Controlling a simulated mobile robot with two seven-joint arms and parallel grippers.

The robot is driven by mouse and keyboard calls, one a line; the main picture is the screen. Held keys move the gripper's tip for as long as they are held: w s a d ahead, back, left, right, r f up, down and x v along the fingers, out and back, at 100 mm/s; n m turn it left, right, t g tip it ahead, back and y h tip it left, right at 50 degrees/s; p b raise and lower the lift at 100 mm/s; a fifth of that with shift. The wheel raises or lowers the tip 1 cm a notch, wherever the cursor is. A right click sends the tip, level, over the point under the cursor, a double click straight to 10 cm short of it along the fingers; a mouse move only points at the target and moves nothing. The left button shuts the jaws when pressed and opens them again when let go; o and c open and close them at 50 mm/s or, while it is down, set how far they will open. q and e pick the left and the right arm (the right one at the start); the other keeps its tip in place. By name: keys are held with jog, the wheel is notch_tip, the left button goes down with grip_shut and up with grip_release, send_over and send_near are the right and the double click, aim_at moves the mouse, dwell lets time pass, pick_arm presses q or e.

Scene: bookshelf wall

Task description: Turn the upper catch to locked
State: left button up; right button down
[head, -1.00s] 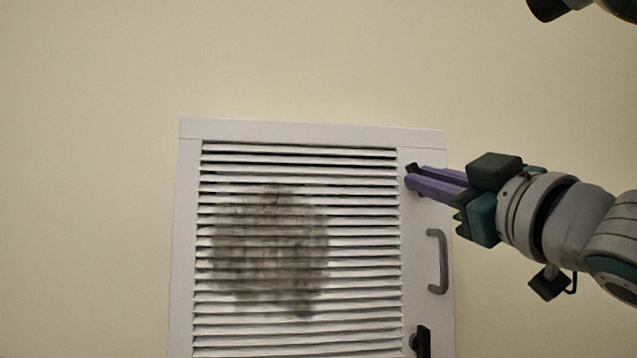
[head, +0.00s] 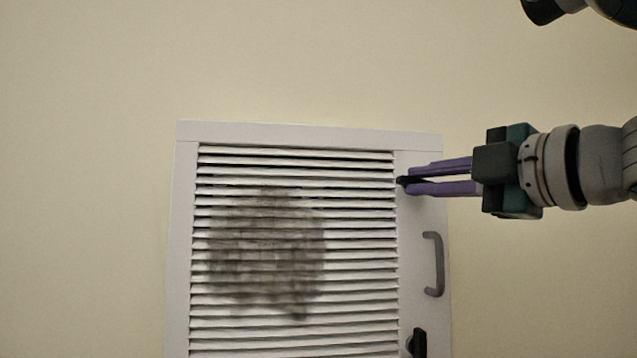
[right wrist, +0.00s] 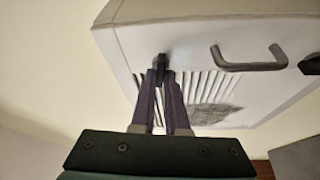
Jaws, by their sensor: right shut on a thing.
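The upper catch (head: 403,181) is a small black piece near the upper right of a white louvred panel (head: 310,133). My right gripper (head: 409,178) comes in from the right with its purple fingers shut on the catch. In the right wrist view the dark catch (right wrist: 160,62) sits between the fingertips (right wrist: 160,74). The fingers cover part of the catch, so its exact setting is hard to read. A lower black catch (head: 417,343) is near the bottom of the same right-hand frame strip. My left gripper is not in view.
A grey handle (head: 434,264) stands out from the panel between the two catches, below my right gripper; it also shows in the right wrist view (right wrist: 248,62). A dark smudge (head: 268,252) marks the slats. The plain wall around the panel is clear.

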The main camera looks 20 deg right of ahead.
jog(key=shift+r+n+g, duration=0.1)
jog(key=shift+n+g, duration=0.3)
jog(key=shift+n, duration=0.5)
jog(key=c, duration=0.9)
grip_release()
